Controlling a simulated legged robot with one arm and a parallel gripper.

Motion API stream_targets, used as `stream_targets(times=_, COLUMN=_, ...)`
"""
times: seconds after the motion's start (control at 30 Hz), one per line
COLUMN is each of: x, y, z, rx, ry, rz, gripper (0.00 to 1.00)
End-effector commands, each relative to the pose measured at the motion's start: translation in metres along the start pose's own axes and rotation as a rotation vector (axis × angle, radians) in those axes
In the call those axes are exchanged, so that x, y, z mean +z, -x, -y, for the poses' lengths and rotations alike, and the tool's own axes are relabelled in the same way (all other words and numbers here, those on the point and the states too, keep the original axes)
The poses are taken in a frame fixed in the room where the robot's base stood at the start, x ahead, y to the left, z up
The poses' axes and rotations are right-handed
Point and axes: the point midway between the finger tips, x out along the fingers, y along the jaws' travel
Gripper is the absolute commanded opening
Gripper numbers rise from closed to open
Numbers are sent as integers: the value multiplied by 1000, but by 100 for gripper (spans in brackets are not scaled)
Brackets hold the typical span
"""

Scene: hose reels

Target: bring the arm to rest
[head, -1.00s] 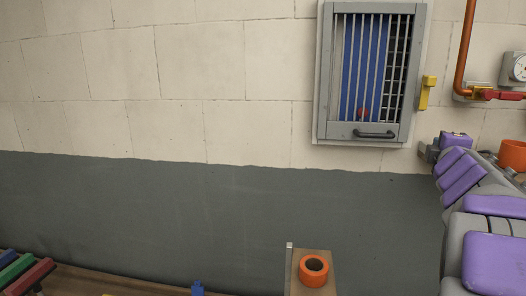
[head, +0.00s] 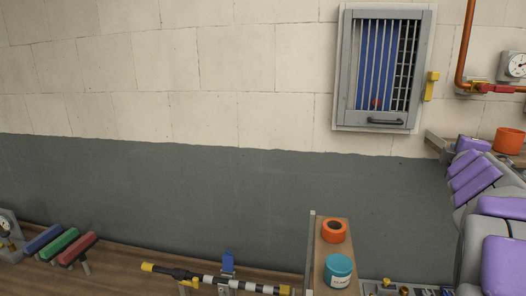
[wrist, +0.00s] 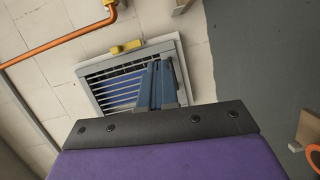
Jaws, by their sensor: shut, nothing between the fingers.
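My gripper (wrist: 161,80) shows in the wrist view as two blue-grey fingers close together beyond a dark plate and a purple cover. It is shut and holds nothing. It lies across the view of the barred wall cabinet and looks clear of any object. In the head view my purple and grey arm is folded along the right edge; I cannot make out the fingers there.
A barred cabinet (head: 424,68) hangs on the wall beside an orange pipe (head: 466,45) and a gauge (head: 516,65). Below, an orange ring (head: 334,230) and a teal tin (head: 339,271) stand on a wooden ledge. A striped bar (head: 232,282) and coloured handles (head: 77,249) lie left.

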Motion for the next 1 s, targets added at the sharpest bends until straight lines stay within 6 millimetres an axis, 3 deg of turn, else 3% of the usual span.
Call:
stream_targets(times=0.17, x=-10, y=20, z=21, rx=-63, ry=-105, rz=58, gripper=0)
stream_targets(times=0.37, x=-9, y=46, z=65, rx=-187, ry=-271, rz=153, gripper=0)
stream_targets(times=0.57, x=-18, y=95, z=144, rx=-415, ry=-484, rz=295, gripper=0)
stream_targets(times=0.67, x=-28, y=140, z=195, rx=-573, ry=-587, rz=387, gripper=0)
stream_targets(times=0.8, x=-48, y=216, z=258, rx=-795, ry=-676, rz=522, gripper=0)
stream_targets(times=1.0, x=-70, y=328, z=323, rx=-1084, ry=-708, rz=706, gripper=0)
